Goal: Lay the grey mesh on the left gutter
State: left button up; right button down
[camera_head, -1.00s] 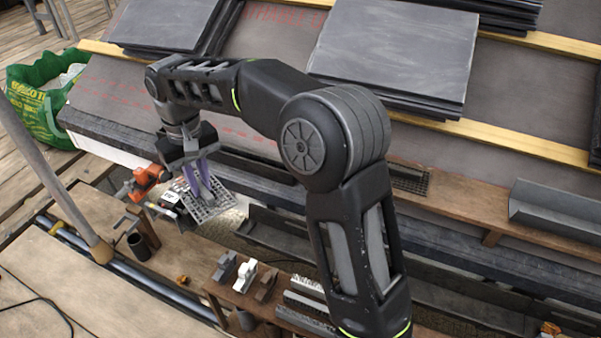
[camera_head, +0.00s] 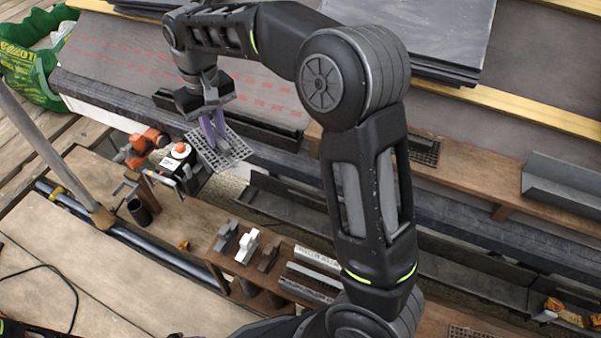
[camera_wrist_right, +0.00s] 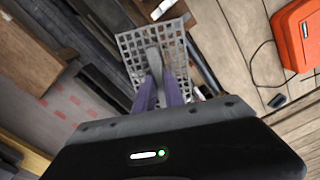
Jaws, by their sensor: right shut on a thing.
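My right gripper (camera_head: 216,137) has purple fingers and is shut on the grey mesh (camera_head: 198,152), a flat grid panel held tilted in the air. In the right wrist view the mesh (camera_wrist_right: 131,47) spreads out beyond the fingertips (camera_wrist_right: 163,88). A dark gutter (camera_head: 265,131), which I take for the left gutter, runs along the lower roof edge just behind the gripper. In the head view the mesh overlaps the near side of this gutter; I cannot tell whether they touch. The gripper hides part of the gutter. My left gripper is not in view.
A red-and-black tool (camera_head: 178,158) stands below the mesh on the left. A grey gutter piece (camera_head: 563,187) lies at the right, and another mesh (camera_head: 424,150) rests on the brown board. Several clips (camera_head: 246,246) sit on a wooden shelf. Dark slates (camera_head: 415,35) lie on the roof.

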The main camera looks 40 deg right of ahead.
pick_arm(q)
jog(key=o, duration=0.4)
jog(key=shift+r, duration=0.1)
pick_arm(e)
jog(key=s+d+f+n, duration=0.5)
jog(key=s+d+f, duration=0.7)
jog(key=d+f, duration=0.1)
jog(key=shift+d+f, duration=0.25)
jog(key=shift+d, duration=0.15)
jog(key=shift+s, duration=0.1)
